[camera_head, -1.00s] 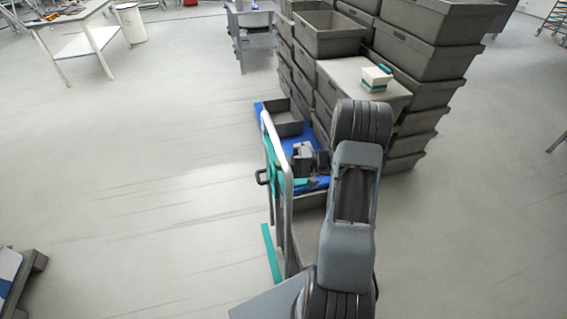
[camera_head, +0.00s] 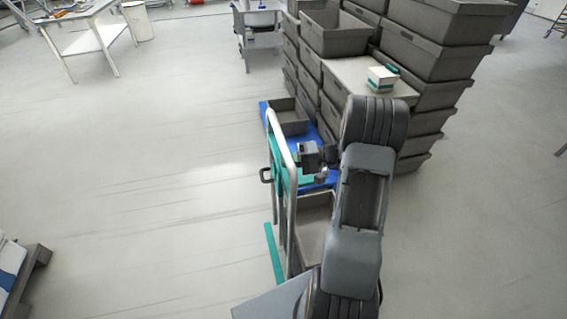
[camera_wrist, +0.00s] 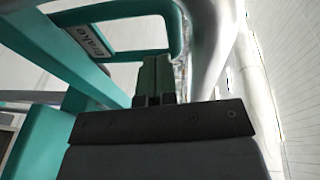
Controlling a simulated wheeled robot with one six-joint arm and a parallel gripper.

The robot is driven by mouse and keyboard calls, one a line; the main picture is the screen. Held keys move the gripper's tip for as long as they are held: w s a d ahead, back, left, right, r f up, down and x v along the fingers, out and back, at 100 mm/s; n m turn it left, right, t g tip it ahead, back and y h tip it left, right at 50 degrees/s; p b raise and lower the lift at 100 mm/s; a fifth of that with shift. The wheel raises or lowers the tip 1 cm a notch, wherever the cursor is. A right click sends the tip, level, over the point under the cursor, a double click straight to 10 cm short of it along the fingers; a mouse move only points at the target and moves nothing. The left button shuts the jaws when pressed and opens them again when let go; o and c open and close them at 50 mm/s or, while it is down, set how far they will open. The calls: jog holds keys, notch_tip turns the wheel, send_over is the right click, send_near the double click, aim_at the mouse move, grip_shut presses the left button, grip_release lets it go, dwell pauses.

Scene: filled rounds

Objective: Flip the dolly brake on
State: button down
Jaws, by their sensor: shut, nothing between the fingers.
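The dolly has a grey tubular handle frame (camera_head: 290,163), teal panels and a blue deck (camera_head: 265,110). In the wrist view a teal bar carries a label reading "Brake" (camera_wrist: 90,40), next to a rounded teal loop (camera_wrist: 182,28). My gripper (camera_wrist: 154,75) is shut and empty, its fingertips pointing up inside or just below that loop; I cannot tell whether they touch it. In the head view my wrist (camera_head: 312,156) is beside the handle frame, and the fingertips are not clear.
Tall stacks of grey crates (camera_head: 430,48) stand behind and right of the dolly. A small white and teal box (camera_head: 382,79) sits on a crate lid. A pallet (camera_head: 30,272) is at lower left. The floor left of the dolly is clear.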

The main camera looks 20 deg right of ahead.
jog(key=b+v, duration=0.2)
jog(key=v, duration=1)
jog(key=shift+s, duration=0.1)
